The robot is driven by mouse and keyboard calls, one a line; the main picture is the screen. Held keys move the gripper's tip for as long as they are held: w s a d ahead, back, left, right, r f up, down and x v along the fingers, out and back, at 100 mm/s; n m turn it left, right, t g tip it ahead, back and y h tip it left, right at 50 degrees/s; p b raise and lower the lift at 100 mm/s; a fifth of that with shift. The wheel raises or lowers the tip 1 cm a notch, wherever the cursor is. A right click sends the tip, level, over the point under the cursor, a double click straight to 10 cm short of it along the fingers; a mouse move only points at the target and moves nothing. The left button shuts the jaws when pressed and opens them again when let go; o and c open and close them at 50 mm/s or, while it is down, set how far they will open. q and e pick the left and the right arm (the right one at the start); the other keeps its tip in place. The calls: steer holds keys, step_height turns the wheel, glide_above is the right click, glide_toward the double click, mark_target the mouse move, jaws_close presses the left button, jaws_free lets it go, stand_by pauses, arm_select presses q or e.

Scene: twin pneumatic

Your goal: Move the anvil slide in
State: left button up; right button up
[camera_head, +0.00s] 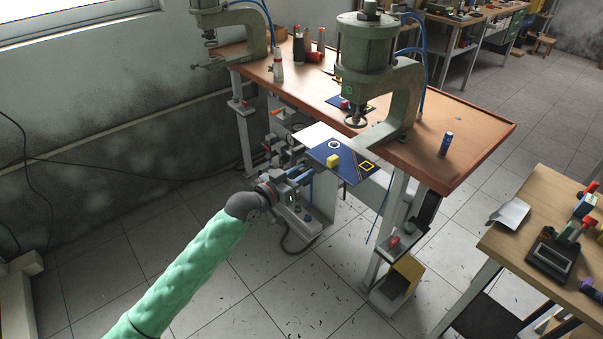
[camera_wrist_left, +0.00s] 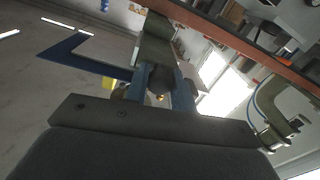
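The anvil slide, a blue plate (camera_head: 351,173) with a white ring, a yellow block (camera_head: 333,160) and a yellow square outline, sticks out in front of the nearer green press (camera_head: 367,60). Its blue edge (camera_wrist_left: 75,48) also shows in the left wrist view. My left gripper (camera_head: 304,174) is at the slide's left side, low by the bench front. In the left wrist view its two blue fingers (camera_wrist_left: 161,92) stand on both sides of a dark rounded knob (camera_wrist_left: 161,78), which fills the gap between them. My right gripper is not in view.
The wooden bench (camera_head: 446,165) carries a second press (camera_head: 235,30) at the back left, several bottles and a blue can (camera_head: 446,145). Another table (camera_head: 540,235) is at the right.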

mark_target(313, 165)
arm_select(q)
steer(key=shift+x, duration=2.25)
jaws_close()
steer(key=shift+s, duration=0.1)
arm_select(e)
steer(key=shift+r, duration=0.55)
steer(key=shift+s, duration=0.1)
arm_select(q)
steer(key=o, duration=1)
jaws_free()
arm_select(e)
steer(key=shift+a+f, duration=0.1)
